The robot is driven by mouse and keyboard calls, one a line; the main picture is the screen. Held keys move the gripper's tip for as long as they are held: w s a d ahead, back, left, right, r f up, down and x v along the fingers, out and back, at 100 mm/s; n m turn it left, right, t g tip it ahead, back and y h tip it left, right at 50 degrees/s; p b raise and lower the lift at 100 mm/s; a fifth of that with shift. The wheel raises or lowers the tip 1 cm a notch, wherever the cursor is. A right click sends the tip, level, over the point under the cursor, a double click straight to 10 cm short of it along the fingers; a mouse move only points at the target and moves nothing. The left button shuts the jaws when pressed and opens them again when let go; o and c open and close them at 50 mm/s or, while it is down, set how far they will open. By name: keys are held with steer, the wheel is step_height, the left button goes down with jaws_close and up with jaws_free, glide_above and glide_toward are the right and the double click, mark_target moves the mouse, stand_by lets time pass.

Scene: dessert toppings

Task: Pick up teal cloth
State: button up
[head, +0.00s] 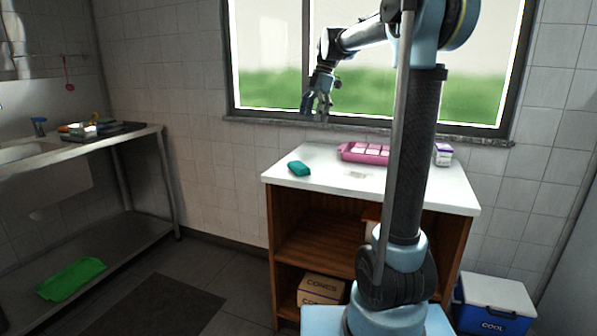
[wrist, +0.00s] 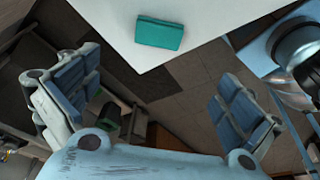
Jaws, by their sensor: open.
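The teal cloth (head: 299,168) is a small folded block lying on the white top near its left front edge. In the wrist view the cloth (wrist: 159,33) lies near the top, close to the counter edge. My gripper (head: 318,112) hangs in the air above the counter in the head view, apart from the cloth. Its two blue-padded fingers are spread wide in the wrist view (wrist: 155,105), with nothing between them.
The white counter top (head: 330,180) holds a pink tray (head: 364,152) and a small white-and-purple box (head: 443,154) at the back. A steel sink bench (head: 80,145) stands left. A cooler (head: 495,303) sits on the floor right.

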mark_target(299, 164)
steer(key=x, duration=1.7)
steer(key=shift+w+a+f, duration=0.1)
steer(key=shift+a+f, duration=0.05)
steer(key=shift+a, duration=0.05)
steer(key=c, duration=1.1)
step_height(299, 164, up, 10)
steer(key=shift+r, duration=0.1)
